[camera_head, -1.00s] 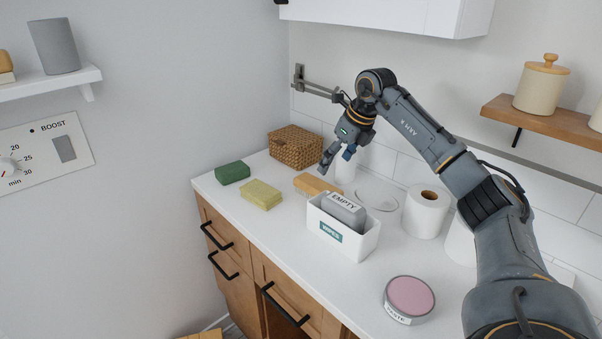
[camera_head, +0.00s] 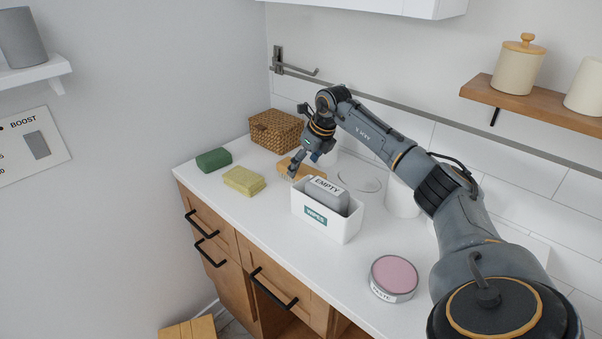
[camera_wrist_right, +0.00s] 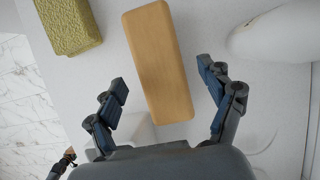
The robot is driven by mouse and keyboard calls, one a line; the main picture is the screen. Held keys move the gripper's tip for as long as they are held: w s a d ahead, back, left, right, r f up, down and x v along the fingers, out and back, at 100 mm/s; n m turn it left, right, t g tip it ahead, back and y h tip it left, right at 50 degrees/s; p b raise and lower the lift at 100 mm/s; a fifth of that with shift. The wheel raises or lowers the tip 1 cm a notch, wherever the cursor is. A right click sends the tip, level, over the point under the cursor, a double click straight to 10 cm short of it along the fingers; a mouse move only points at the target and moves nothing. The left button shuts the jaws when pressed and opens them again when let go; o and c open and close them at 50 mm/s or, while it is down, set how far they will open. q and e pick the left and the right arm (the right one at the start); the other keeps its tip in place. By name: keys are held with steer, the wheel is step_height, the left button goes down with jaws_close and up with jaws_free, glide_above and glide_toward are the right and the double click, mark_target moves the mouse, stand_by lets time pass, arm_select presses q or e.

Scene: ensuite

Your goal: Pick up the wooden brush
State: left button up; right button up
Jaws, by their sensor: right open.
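The wooden brush (camera_head: 287,168) lies on the white counter behind the white bin, partly hidden by my right gripper in the head view. In the right wrist view the brush (camera_wrist_right: 158,62) shows as a long tan block, its near end between the fingertips. My right gripper (camera_head: 304,170) comes down over the counter beside the brush. In the wrist view the gripper (camera_wrist_right: 165,80) has its fingers spread apart on either side of the brush, with nothing held. Whether the fingertips are level with the brush I cannot tell.
A white bin (camera_head: 323,226) labelled "WIPES" holds a grey "EMPTY" pack (camera_head: 330,197) just in front of the gripper. A yellow-green sponge (camera_head: 244,181), a green block (camera_head: 213,160) and a wicker basket (camera_head: 276,131) stand nearby. A pink-topped tin (camera_head: 394,276) sits nearer me.

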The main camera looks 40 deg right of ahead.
mark_target(302, 168)
steer(key=x, duration=0.3)
steer(key=shift+w+f, duration=0.1)
steer(key=c, duration=1.3)
step_height(302, 168, up, 10)
steer(key=shift+r+b, duration=0.1)
steer(key=shift+b, duration=0.35)
steer(key=o, duration=0.6)
steer(key=shift+c, duration=0.2)
steer(key=c, duration=0.3)
steer(key=shift+c, duration=0.3)
